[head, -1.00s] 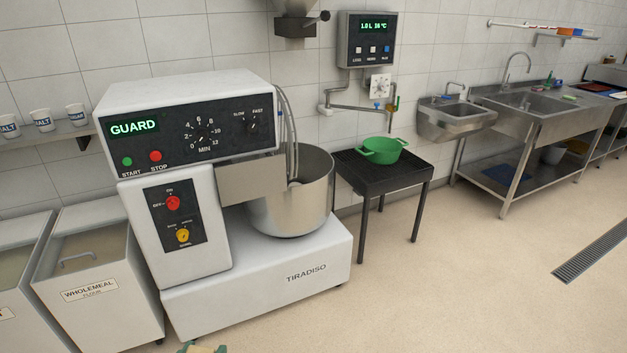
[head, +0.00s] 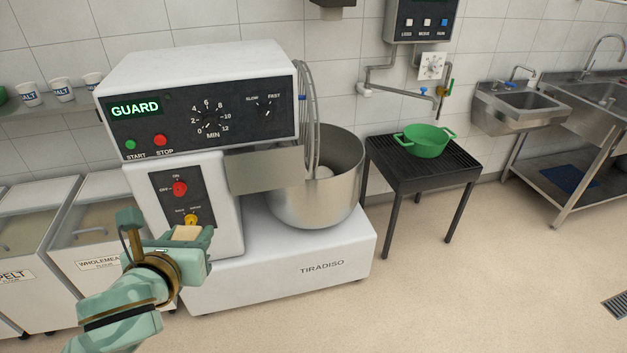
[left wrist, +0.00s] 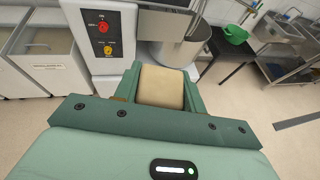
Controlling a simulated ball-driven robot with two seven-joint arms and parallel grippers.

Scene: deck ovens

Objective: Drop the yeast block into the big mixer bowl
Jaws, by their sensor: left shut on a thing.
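The yeast block (head: 186,233) is a small beige block held in my left gripper (head: 170,232). It shows clearly between the green fingers in the left wrist view (left wrist: 161,87). The left gripper is shut on it, in front of the mixer's lower body and left of the bowl. The big steel mixer bowl (head: 315,205) stands on the right of the white mixer (head: 200,85). A pale rounded shape inside the bowl is partly hidden by the metal guard plate (head: 262,170). The mixer display reads GUARD. My right gripper is not in view.
A dark slatted stand (head: 400,170) with a green pot (head: 428,140) is right of the bowl. Flour bins (head: 85,235) stand left of the mixer. A small sink (head: 522,105) is on the wall at right. The floor in front is clear.

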